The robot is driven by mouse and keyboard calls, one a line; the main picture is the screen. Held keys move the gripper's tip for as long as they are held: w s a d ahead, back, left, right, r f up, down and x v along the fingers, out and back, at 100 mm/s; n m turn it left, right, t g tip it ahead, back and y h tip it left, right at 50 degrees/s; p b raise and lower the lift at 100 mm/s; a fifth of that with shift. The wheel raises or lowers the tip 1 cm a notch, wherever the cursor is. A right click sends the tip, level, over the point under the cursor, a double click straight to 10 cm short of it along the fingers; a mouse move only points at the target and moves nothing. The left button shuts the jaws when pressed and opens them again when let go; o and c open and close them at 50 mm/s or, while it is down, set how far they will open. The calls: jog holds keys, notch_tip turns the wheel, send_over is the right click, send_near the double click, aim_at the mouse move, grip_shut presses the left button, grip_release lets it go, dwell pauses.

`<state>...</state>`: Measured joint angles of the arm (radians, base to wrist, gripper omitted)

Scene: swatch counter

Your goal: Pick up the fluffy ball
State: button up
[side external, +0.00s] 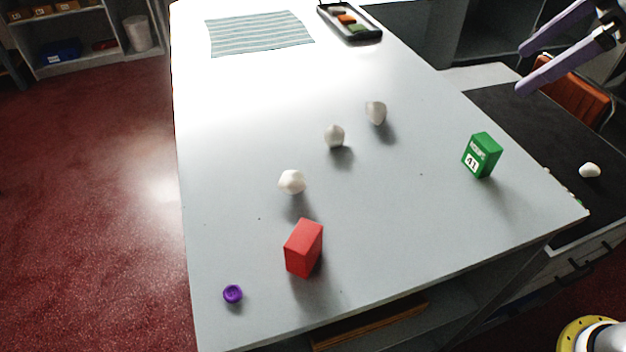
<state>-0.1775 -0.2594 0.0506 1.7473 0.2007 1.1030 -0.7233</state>
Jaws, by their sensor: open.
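Three small whitish, lumpy balls stand apart on the grey table: a near one (292,182), a middle one (335,136) and a far one (376,112). Another white ball-like piece (590,170) lies on the dark surface at the right. At this size I cannot tell which of them is fluffy. My gripper (522,69), with two purple fingers, is at the upper right. Its fingers are spread apart with nothing between them. It is well to the right of the balls and touches none of them.
A red block (303,248) and a purple button-like disc (233,294) are near the table's front. A green box marked 41 (481,155) is at the right. A striped cloth (260,34) and black tray (325,12) lie at the back. The grey table (250,110) has clear room between.

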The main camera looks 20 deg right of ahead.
jog(key=w+a+n+g+y, duration=0.1)
jog(key=w+a+n, duration=0.2)
jog(key=w+a, duration=0.4)
jog(key=n+g, duration=0.3)
jog(key=g, duration=0.1)
send_over(291, 175)
jog(key=s+d, duration=0.1)
jog(key=d, duration=0.4)
notch_tip(291, 175, down, 12)
jog(key=f, duration=0.1)
jog(key=x, duration=0.7)
jog(key=shift+w+a, duration=0.1)
jog(key=shift+a, duration=0.1)
jog(key=shift+w+x, duration=0.1)
jog(key=shift+x, duration=1.3)
jog(key=shift+w+x, duration=0.15)
jog(key=shift+x, duration=1.25)
jog(key=shift+a+r, duration=0.1)
jog(key=shift+a, duration=0.05)
jog(key=shift+c, duration=0.2)
jog(key=c, duration=1.4)
